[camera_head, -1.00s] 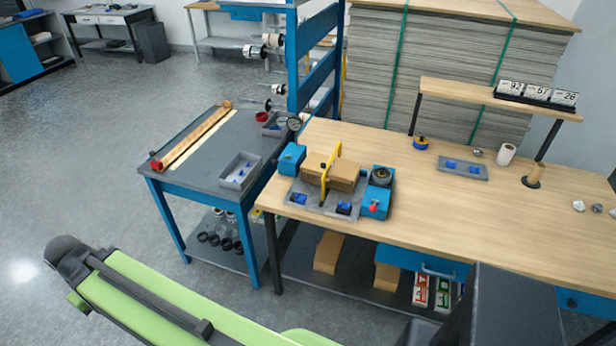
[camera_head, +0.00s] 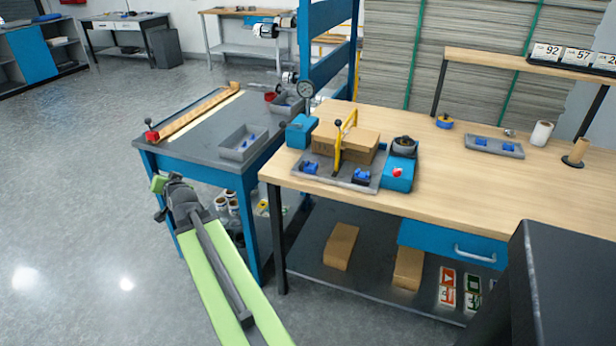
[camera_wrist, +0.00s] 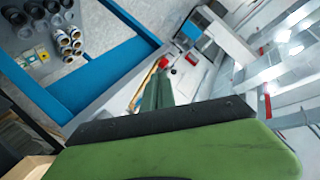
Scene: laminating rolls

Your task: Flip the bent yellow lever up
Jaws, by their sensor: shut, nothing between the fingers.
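The bent yellow lever (camera_head: 338,150) stands on a grey tray-like fixture (camera_head: 325,182) at the left end of the wooden workbench. It rises in front of a brown block (camera_head: 360,143), its upper part leaning right, with a small black part near its top. The lever is not recognisable in the wrist view. My gripper (camera_wrist: 157,88) is shut and empty in the wrist view. In the head view my green arm reaches up from the bottom, and its end is beside the dark side table, left of and apart from the lever.
Blue blocks (camera_head: 300,131) and (camera_head: 398,174) flank the fixture. A blue post rises behind the bench. Floor at left is open.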

